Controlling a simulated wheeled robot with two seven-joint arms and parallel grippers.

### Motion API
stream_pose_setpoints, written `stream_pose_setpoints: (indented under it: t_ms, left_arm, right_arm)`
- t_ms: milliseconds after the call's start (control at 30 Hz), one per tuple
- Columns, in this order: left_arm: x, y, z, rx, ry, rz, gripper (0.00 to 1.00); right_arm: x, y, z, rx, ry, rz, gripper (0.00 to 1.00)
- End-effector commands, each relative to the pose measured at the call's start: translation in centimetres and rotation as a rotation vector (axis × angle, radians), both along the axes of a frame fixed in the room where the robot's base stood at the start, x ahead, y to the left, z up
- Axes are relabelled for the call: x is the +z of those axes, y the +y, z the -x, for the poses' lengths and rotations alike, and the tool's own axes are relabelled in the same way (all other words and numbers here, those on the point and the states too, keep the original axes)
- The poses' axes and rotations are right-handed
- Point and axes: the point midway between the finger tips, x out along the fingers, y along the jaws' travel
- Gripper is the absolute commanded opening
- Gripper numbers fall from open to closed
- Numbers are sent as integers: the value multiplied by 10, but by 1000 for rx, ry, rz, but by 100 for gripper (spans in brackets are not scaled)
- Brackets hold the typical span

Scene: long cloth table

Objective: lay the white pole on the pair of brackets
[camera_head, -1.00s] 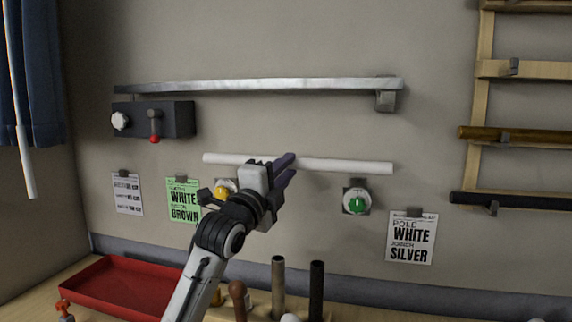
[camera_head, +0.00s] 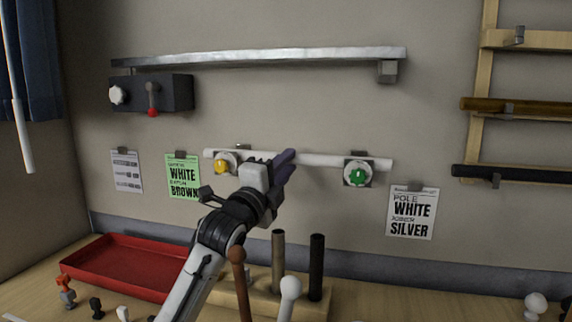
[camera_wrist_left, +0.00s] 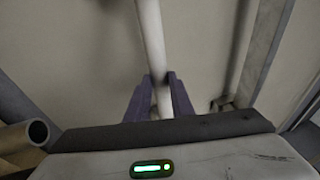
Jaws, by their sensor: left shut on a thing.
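The white pole (camera_head: 335,160) lies nearly level in front of the wall, its right end slightly lower in the picture. My left gripper (camera_head: 285,162) is shut on it near the middle, with purple fingers on both sides of the pole in the left wrist view (camera_wrist_left: 160,85). The left bracket with a yellow knob (camera_head: 221,165) and the right bracket with a green knob (camera_head: 357,174) are on the wall. The pole crosses the upper part of both brackets in the picture; whether it touches or rests on them I cannot tell. My right gripper is not in view.
A metal rail (camera_head: 260,58) runs above, with a dark switch box (camera_head: 178,92) at its left. A red tray (camera_head: 125,262) and a wooden stand with upright rods (camera_head: 317,268) are on the table below. A rack (camera_head: 485,60) holds poles at right.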

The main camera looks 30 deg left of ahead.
Motion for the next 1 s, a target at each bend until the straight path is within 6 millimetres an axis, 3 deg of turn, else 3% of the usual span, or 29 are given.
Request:
stream_pose_setpoints:
  t_ms: [33,67,200,567,1000]
  left_arm:
    - [1,0,0,0,-3,0,0]
    - [1,0,0,0,-3,0,22]
    - [1,0,0,0,-3,0,43]
    - [-2,0,5,0,1,-1,43]
    - [-20,-5,79,1,-1,-4,43]
  right_arm:
    - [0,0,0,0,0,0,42]
    - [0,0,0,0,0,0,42]
    - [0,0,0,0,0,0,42]
    - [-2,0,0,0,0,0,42]
    - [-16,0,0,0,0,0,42]
